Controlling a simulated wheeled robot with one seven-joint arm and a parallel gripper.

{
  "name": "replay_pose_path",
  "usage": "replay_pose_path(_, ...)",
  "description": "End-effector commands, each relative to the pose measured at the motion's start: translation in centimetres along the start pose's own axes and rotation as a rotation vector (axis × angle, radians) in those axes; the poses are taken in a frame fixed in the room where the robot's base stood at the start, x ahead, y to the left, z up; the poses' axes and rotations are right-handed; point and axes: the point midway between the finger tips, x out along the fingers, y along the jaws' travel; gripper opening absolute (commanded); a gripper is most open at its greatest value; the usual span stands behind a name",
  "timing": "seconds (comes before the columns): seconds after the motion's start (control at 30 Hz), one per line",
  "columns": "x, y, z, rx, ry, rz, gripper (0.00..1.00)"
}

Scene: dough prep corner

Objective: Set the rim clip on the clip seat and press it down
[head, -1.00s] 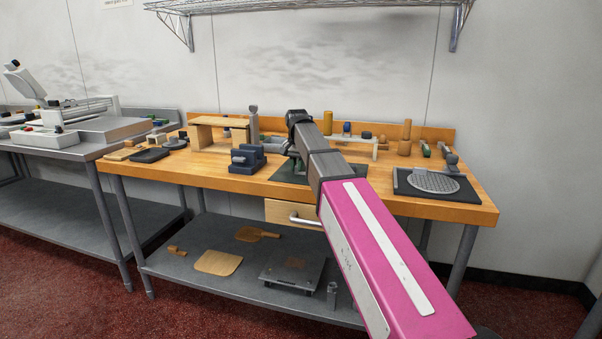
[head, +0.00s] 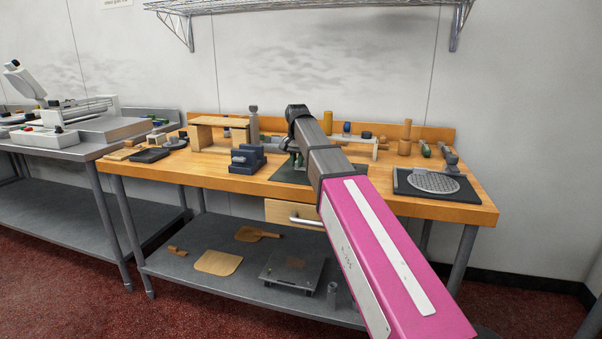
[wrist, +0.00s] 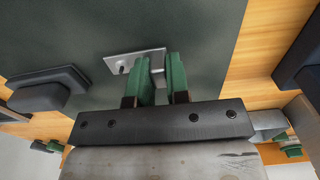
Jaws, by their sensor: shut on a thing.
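My gripper (wrist: 160,80) has two green-padded fingers pointing down at the dark green mat (wrist: 80,35). The fingers are close together and shut on a small pale grey piece (wrist: 157,66), which I take to be the rim clip; the fingers hide much of it. A flat light grey metal plate (wrist: 135,55) with a small dark pin or hole lies over the mat, right beside the fingertips, and looks like the clip seat. I cannot tell whether clip and plate touch. In the head view my arm hides the clip and most of the gripper; the mat (head: 283,174) shows around it.
A dark blue block fixture (head: 247,159) stands left of the mat, and a wooden arch (head: 218,123) behind it. A black tray with a round perforated disc (head: 436,181) lies to the right. Several small items stand along the back edge.

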Motion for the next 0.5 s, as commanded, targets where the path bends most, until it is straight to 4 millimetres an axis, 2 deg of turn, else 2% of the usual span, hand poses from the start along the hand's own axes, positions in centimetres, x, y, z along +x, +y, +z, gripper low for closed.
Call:
replay_pose_path(0.33,-0.24,0.00,0.00,0.000,0.000,0.000,0.00)
replay_pose_path(0.37,-0.24,0.00,0.00,0.000,0.000,0.000,0.06)
replay_pose_path(0.4,-0.24,0.00,0.00,0.000,0.000,0.000,0.00)
replay_pose_path(0.5,-0.25,0.00,0.00,0.000,0.000,0.000,0.00)
